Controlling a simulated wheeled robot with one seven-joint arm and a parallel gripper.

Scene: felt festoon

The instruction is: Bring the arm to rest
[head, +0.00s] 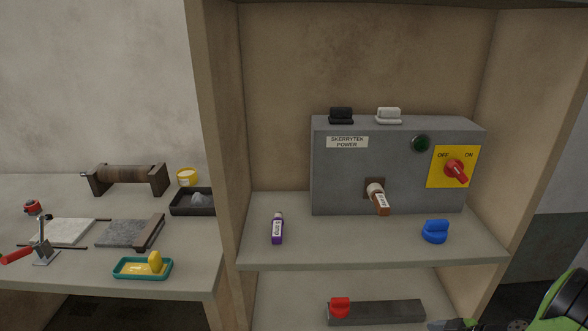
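A green and black part of my arm (567,303) shows at the lower right corner, in front of the cabinet's right side. I cannot make out my gripper's fingers in the head view. A small dark shape (452,324) at the bottom edge is cut off, and I cannot tell what it is.
A brown-tagged plug (379,198) is on the box front. A red piece (340,307) sits below. The left bench (190,270) holds tools.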

